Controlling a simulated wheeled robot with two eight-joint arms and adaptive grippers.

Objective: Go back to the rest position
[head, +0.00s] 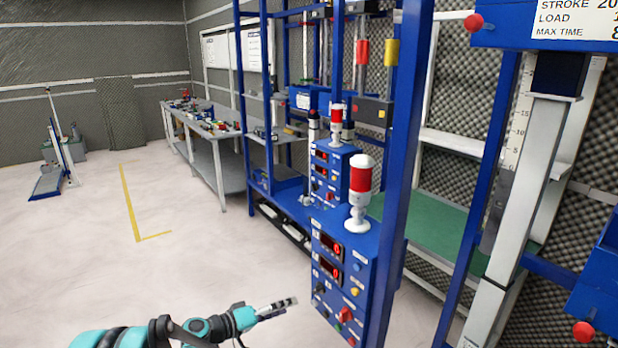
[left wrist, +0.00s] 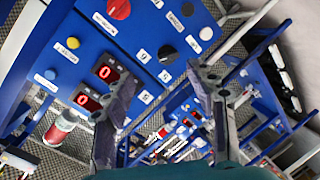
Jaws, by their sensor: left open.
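My left gripper (head: 288,303) shows low in the middle of the head view, at the end of a teal and dark arm from the lower left. It is in front of and left of the nearest blue control box (head: 343,283), apart from it. In the left wrist view my left gripper (left wrist: 165,75) is open, its two fingers spread with nothing between them. Behind the fingers the blue panel (left wrist: 140,38) shows knobs and two red displays. My right gripper is not in view.
A red and white signal lamp (head: 360,190) stands on the near box, with a second blue box (head: 331,172) behind. Blue frame posts (head: 400,150) rise at the centre and right. A grey workbench (head: 212,140) stands farther back. The floor (head: 90,260) at left is clear.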

